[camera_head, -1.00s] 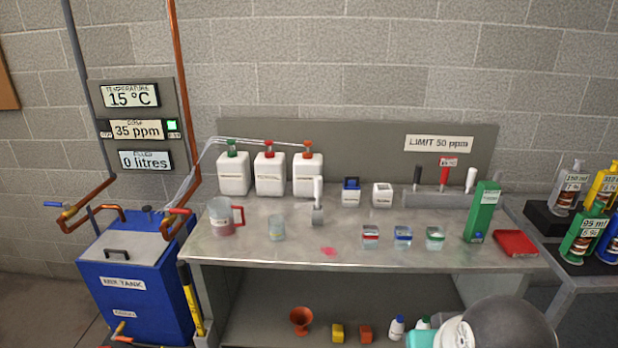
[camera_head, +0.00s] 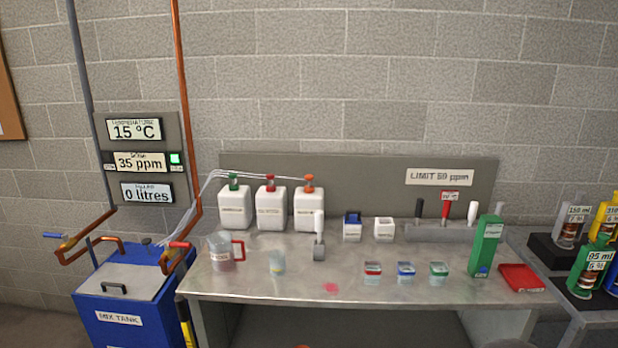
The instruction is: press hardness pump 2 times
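Three white jugs with pump caps stand at the back left of the metal bench: one with a green cap (camera_head: 233,182), one with a red cap (camera_head: 270,185) and one with an orange cap (camera_head: 308,182). Thin clear tubes run from the caps to the left. The jug labels are too small to read, so I cannot tell which is the hardness pump. A blue mix tank (camera_head: 120,318) stands left of the bench. The panel display (camera_head: 139,162) reads 35 ppm, with a green light beside it. My gripper is not identifiable in view.
Bottles (camera_head: 590,265) stand on a side stand at right.

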